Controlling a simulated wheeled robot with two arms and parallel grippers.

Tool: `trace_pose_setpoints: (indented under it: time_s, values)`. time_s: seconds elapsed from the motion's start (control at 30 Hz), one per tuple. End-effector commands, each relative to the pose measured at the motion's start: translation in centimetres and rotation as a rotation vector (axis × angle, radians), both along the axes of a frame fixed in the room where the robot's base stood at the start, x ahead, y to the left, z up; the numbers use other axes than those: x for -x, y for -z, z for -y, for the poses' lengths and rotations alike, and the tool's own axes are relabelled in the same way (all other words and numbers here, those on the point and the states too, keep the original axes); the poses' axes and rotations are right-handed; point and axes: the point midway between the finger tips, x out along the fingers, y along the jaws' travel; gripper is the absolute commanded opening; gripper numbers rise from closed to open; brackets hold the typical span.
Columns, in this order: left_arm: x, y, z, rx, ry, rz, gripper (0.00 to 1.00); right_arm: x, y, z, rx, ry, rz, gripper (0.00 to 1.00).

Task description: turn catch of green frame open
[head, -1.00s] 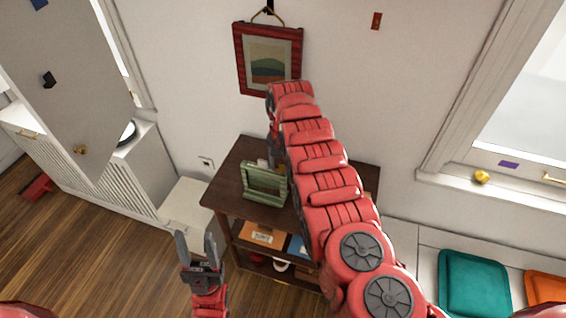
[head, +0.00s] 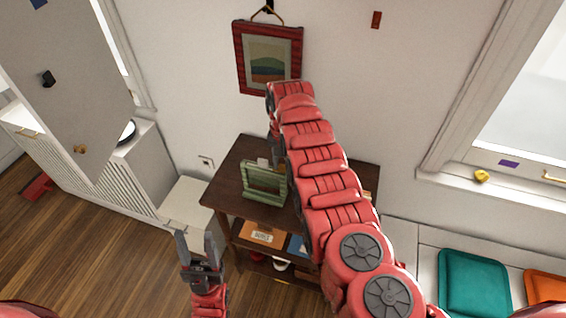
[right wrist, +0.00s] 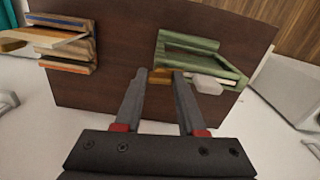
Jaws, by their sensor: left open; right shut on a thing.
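The green frame (head: 264,182) stands on top of a dark brown cabinet (head: 234,172), under the wall picture. In the right wrist view the green frame (right wrist: 190,42) is at the upper right, seen from above and behind. A small brass-coloured catch (right wrist: 160,76) shows at its near side, between the fingertips. My right gripper (right wrist: 160,80) is shut on this catch. In the head view it is mostly hidden behind my right arm, close behind the frame. How far the catch is turned is not clear. My left gripper (head: 197,245) is open and empty, low in front of the cabinet.
A red-framed picture (head: 268,94) hangs above the cabinet. Stacked books (right wrist: 65,42) lie on the cabinet top. A pale grey piece (right wrist: 206,85) sits beside the catch. A white box (head: 186,215) stands left of the cabinet.

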Motion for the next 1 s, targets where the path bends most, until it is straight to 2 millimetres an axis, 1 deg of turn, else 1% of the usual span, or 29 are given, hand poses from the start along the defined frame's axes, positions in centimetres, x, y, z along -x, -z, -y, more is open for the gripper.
trace_pose_setpoints:
  time_s: [0.17, 0.27, 0.8, 1.0]
  values:
    - [0.0, 0.6, 0.0, 0.000, 0.000, 0.000, 0.50, -0.1, 0.2, 0.0, -0.001, -0.132, 0.003, 0.00]
    - [0.0, 1.4, 0.0, 0.000, 0.000, 0.000, 0.50, -0.1, 0.4, 0.1, 0.000, -0.223, 0.003, 0.00]
    - [0.0, 7.9, 0.0, 0.000, 0.000, 0.000, 0.50, -0.1, 0.5, 0.2, 0.001, -0.737, 0.004, 0.00]
    - [0.0, 10.0, 0.0, 0.000, 0.000, 0.000, 0.50, -0.1, 0.4, 0.3, 0.002, -0.928, 0.000, 0.00]
